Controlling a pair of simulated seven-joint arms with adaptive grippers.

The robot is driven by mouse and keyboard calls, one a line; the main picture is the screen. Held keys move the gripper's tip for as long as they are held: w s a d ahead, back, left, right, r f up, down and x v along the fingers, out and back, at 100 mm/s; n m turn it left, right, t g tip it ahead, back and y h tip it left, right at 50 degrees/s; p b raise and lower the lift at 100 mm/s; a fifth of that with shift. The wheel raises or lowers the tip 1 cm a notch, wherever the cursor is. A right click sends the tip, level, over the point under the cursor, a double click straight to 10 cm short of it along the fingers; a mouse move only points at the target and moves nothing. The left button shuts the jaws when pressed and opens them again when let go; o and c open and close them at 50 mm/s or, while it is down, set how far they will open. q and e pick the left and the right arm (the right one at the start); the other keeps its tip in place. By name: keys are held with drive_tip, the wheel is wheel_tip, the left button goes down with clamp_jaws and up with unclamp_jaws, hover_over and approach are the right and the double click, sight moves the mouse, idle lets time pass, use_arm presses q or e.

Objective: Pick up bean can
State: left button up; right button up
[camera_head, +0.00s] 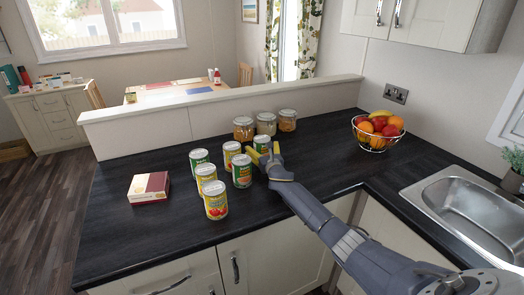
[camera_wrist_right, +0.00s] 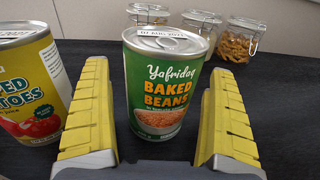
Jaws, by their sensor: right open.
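A green baked beans can (camera_wrist_right: 163,88) stands upright in the right wrist view, between the two yellow fingers of my right gripper (camera_wrist_right: 160,75). Gaps show on both sides of it, and the fingers are open. In the head view this can (camera_head: 261,141) is partly hidden by my right gripper (camera_head: 264,155), which comes in from the lower right. Two more green-labelled cans stand to its left, one near (camera_head: 242,172) and one farther left (camera_head: 199,157); their labels are too small to read. My left gripper is not in view.
Several yellow-labelled cans, one in front (camera_head: 215,203), stand to the left; a chopped tomatoes can (camera_wrist_right: 30,85) is beside the left finger. Glass jars (camera_head: 265,123) stand behind. A box (camera_head: 149,187), a fruit bowl (camera_head: 377,140) and a sink (camera_head: 465,205) share the dark counter (camera_head: 120,232).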

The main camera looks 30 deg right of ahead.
drive_tip(key=shift+w, duration=0.2)
drive_tip(key=c, duration=1.7)
